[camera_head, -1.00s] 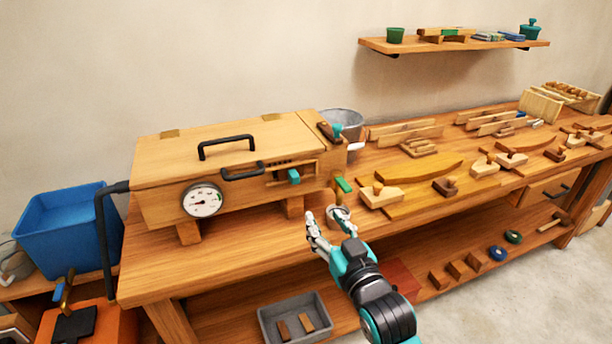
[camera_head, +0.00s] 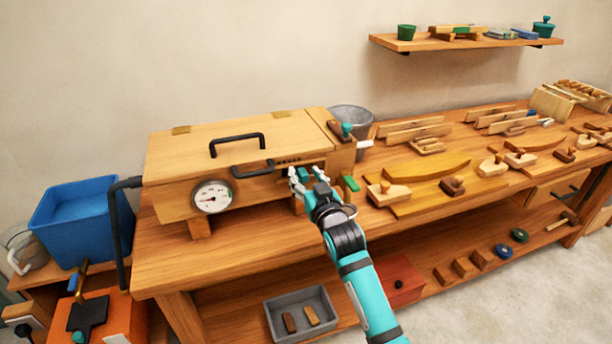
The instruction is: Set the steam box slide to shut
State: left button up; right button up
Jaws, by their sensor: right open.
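The steam box (camera_head: 165,207) is a long wooden box on the left part of the bench, with black handles and a round dial gauge (camera_head: 212,197) on its front. The slide is a small teal knob (camera_head: 304,175) in a slot near the right end of the box front. My right gripper (camera_head: 305,178) is open at the slide, with its fingers around or just in front of the knob. I cannot tell whether they touch it. The fingers partly hide the slot and the knob. My left gripper is not in view.
A green-tipped lever (camera_head: 350,184) sticks out just right of my gripper. A metal bucket (camera_head: 352,121) stands behind the box's right end. Wooden planes and forms lie along the bench (camera_head: 400,226) to the right. A blue bin (camera_head: 80,222) stands at the left.

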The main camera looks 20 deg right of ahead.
grip_shut()
dwell(0.3)
